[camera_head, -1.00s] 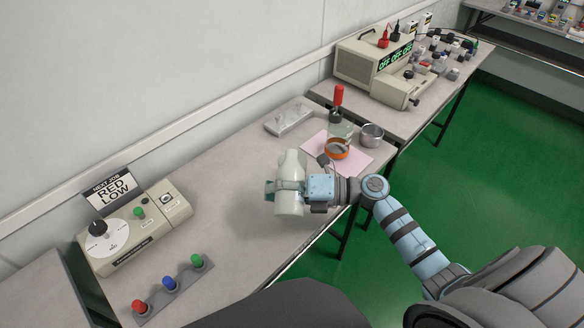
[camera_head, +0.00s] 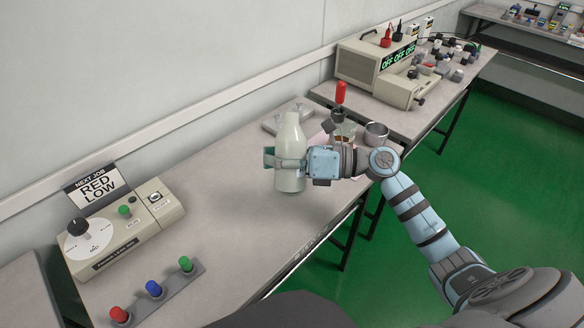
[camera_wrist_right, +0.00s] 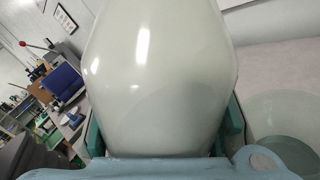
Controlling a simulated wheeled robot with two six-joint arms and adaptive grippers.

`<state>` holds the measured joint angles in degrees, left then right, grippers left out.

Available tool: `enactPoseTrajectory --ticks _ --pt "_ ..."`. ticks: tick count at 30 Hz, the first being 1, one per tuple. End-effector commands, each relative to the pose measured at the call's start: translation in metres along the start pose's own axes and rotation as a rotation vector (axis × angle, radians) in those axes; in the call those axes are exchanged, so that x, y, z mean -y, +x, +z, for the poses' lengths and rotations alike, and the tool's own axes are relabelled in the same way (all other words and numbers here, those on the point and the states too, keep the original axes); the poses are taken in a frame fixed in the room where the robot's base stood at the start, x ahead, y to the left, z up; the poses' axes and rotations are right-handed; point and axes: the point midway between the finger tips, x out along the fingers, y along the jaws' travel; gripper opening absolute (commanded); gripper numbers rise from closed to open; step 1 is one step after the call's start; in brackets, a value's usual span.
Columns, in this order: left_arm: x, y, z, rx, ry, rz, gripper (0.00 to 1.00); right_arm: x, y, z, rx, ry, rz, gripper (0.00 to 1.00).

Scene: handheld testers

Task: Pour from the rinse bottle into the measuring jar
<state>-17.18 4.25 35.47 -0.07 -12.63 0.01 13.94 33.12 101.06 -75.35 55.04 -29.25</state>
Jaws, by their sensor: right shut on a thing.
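The rinse bottle (camera_head: 291,132), pale grey-green with a narrow neck, looks upright in the head view. My right gripper (camera_head: 288,161) is shut around its body; the bottle fills the middle of the right wrist view (camera_wrist_right: 160,75). I cannot tell whether its base touches the bench. A clear glass vessel, probably the measuring jar (camera_head: 348,130), stands behind my right wrist, partly hidden. A round translucent shape shows at the right of the wrist view, not clearly identifiable. My left gripper is not in view.
A red-handled tool (camera_head: 341,94) and a metal cup (camera_head: 376,134) stand near the glass vessel. A grey tray (camera_head: 275,122) lies behind the bottle. A control panel (camera_head: 120,225) and a button strip (camera_head: 153,291) stand left. The bench between them and the bottle is clear.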

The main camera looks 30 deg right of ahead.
Motion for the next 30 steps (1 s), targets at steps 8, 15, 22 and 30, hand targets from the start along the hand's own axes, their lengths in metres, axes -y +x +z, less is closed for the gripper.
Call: enactPoseTrajectory --ticks 8,15,22,30 --pt "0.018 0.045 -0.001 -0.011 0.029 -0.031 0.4 0.01 0.001 0.019 0.022 -0.274 0.0 0.0" --pt "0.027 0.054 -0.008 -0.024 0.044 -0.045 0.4 0.009 0.001 0.035 0.028 -0.383 -0.001 0.0" --pt "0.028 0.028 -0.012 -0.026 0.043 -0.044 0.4 -0.007 -0.001 0.061 0.028 -0.381 -0.001 0.0" --pt "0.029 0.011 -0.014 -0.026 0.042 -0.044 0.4 -0.017 -0.002 0.079 0.028 -0.379 -0.001 0.0"
